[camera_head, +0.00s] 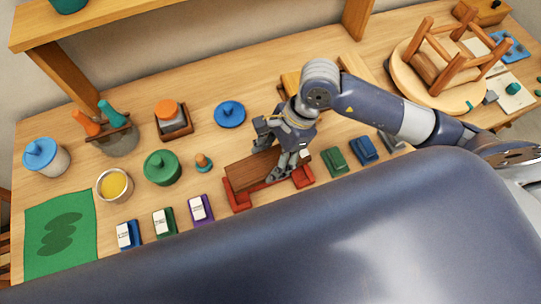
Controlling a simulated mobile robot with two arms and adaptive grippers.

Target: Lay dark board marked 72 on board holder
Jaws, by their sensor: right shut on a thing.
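A dark brown board (248,172) lies over the red board holder (240,203) near the middle of the table. My right gripper (275,158) reaches in from the right and is shut on the board. The gripper hides part of the board and of the holder's right side. I cannot tell whether the board touches the holder, and no number on it is readable. The holder's red front rail and ends show around the board. My left gripper is not in view.
A blue lid (230,114) lies behind. An upturned stool (440,70) sits at the far right.

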